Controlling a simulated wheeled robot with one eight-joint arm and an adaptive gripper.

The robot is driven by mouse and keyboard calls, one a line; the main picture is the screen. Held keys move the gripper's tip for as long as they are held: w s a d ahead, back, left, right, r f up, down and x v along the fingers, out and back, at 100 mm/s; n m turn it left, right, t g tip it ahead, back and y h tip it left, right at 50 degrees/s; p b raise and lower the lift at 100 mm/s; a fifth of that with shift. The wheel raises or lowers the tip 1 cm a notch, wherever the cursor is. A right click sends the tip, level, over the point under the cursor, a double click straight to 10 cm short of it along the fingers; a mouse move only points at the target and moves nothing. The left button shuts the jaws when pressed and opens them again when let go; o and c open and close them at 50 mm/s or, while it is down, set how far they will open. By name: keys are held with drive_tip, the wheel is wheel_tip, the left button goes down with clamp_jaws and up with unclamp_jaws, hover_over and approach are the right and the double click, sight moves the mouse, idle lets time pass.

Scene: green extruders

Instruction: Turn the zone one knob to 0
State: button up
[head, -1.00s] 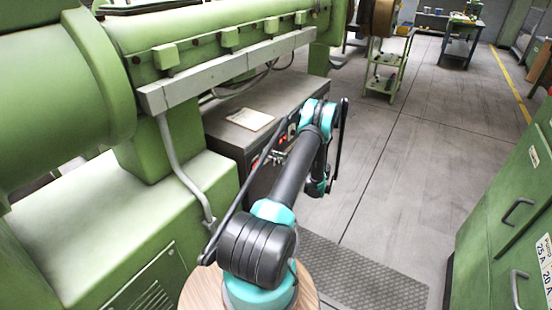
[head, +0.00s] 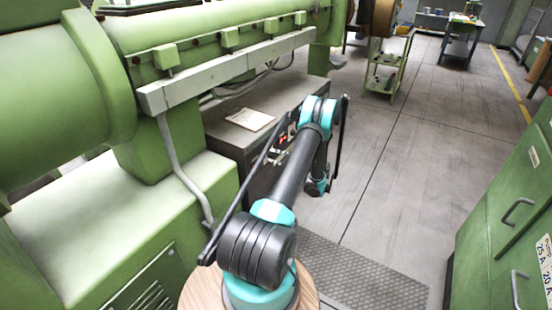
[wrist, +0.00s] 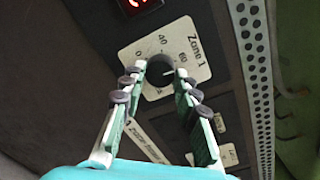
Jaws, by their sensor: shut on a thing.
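In the wrist view the Zone 1 plate (wrist: 196,62) is a pale dial label with numbers, 40 and 60 readable, set on a dark panel. The dark round zone one knob (wrist: 160,66) sits at its middle. A short light mark shows on the knob's right side, below the 60; its exact reading is hard to tell. My gripper (wrist: 161,73) has a finger on either side of the knob and is shut on it. In the head view my arm reaches the cabinet (head: 262,140), and my own links mostly hide the knob and gripper.
A red lit display (wrist: 136,4) is above the plate in the wrist view. A perforated metal strip (wrist: 252,60) runs along the right. In the head view the green extruder (head: 200,50) stands behind the cabinet. Open floor (head: 400,170) lies to the right.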

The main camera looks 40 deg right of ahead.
drive_tip(key=n, duration=0.4)
drive_tip(key=shift+n, duration=1.6)
drive_tip(key=o, duration=1.2)
drive_tip(key=shift+c, duration=0.2)
drive_tip(key=shift+r, duration=0.1)
wheel_tip(320, 180, up, 10)
drive_tip(key=shift+f, duration=0.1)
